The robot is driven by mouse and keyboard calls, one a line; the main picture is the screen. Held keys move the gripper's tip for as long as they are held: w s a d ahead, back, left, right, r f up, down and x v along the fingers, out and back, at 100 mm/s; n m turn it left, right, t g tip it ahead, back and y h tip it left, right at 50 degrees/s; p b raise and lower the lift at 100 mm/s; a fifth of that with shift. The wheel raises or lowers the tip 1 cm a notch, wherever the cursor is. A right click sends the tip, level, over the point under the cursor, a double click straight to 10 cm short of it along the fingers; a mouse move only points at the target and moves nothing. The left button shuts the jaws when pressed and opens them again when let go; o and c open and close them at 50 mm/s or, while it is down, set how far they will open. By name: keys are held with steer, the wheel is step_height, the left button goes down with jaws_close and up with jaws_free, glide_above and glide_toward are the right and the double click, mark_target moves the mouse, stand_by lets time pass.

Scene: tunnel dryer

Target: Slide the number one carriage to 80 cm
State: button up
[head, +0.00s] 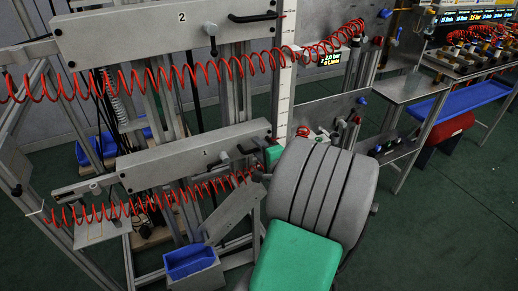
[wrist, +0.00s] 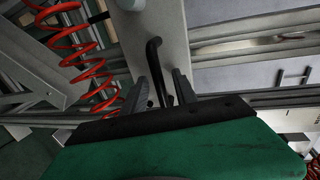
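The number one carriage (head: 180,160) is a long grey plate marked 1, low on the frame under the plate marked 2 (head: 165,30). A white vertical scale (head: 286,95) stands at the plates' right ends; its figures are too small to read. The wrist view shows a bent black handle (wrist: 156,65) on a grey plate (wrist: 165,20). My gripper (wrist: 160,88) has one dark finger on each side of this handle, with a gap visible at the right finger. In the head view, my arm hides the scale's lower part and most of my gripper.
Blue bins (head: 188,262) sit low at the left. A panel with a lit display (head: 328,59) and a metal side table (head: 408,88) stand right of the scale. Green floor (head: 450,220) is clear at the right.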

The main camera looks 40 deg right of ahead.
jaws_close()
stand_by(0.3)
steer(key=shift+f, duration=0.1)
stand_by(1.0)
